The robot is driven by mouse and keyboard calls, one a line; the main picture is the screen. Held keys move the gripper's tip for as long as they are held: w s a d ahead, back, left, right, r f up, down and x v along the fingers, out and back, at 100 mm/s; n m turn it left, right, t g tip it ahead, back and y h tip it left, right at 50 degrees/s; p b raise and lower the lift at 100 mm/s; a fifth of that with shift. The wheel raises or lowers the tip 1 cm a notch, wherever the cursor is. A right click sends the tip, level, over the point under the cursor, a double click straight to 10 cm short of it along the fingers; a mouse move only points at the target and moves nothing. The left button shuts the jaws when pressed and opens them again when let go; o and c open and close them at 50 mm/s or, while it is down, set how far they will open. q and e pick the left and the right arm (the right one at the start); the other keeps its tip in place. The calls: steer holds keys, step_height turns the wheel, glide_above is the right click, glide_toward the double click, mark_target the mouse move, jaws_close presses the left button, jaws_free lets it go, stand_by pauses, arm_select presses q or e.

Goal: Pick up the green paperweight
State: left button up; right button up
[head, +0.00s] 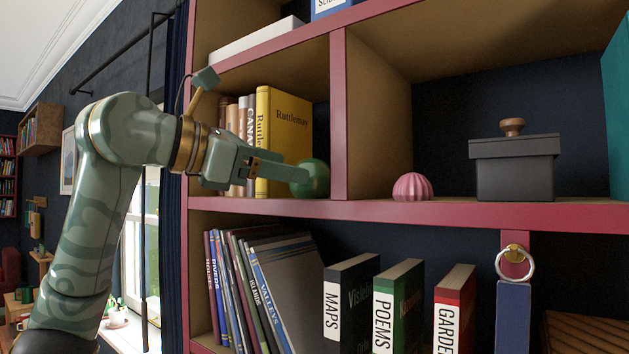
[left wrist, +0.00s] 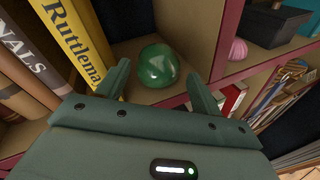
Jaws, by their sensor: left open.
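The green paperweight (head: 314,178) is a shiny round ball on the shelf, between the yellow book and the upright divider. It also shows in the left wrist view (left wrist: 158,66), ahead of the fingertips and between their lines. My left gripper (head: 296,172) is open and empty, its fingers pointing at the paperweight. In the left wrist view its two fingers (left wrist: 160,80) stand apart on either side of the near part of the ball. In the head view a finger covers part of the ball's left side. I cannot tell whether a finger touches it. My right gripper is not in view.
The yellow book (head: 284,140) stands close left of the paperweight, with several books beyond it. The red divider (head: 338,120) stands close right. A pink ribbed object (head: 412,187) and a dark lidded box (head: 514,170) sit in the right compartment.

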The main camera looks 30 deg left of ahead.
mark_target(304, 199)
arm_select(q)
steer(key=x, duration=0.5)
steer(key=shift+w+d+f+p, duration=0.1)
steer(key=shift+f+p, duration=0.2)
steer(key=shift+p, duration=0.05)
steer(key=shift+s, duration=0.2)
steer(key=shift+c, duration=1.3)
steer(key=c, duration=0.5)
steer(key=shift+w+r, duration=0.1)
steer(key=shift+c, duration=0.4)
